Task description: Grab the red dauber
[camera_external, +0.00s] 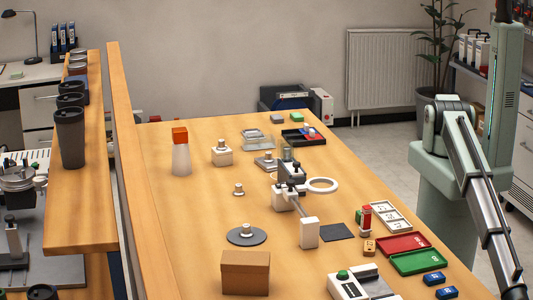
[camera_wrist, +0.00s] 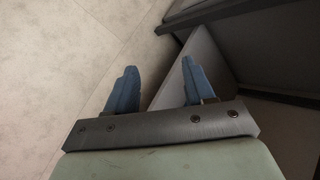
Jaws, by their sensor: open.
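A small upright red object with a white band (camera_external: 366,219), which looks like the red dauber, stands on the wooden table right of centre. It is beside a white compartment tray (camera_external: 404,222) and the red tray. A translucent bottle with an orange-red cap (camera_external: 180,152) stands farther back on the left. My gripper (camera_wrist: 157,72) shows in the wrist view with its two blue fingers apart and nothing between them.
A red tray (camera_external: 398,246) and green tray (camera_external: 420,262) lie near the table's right edge, with blue blocks (camera_external: 434,279) in front. A cardboard box (camera_external: 245,272) sits at the front.

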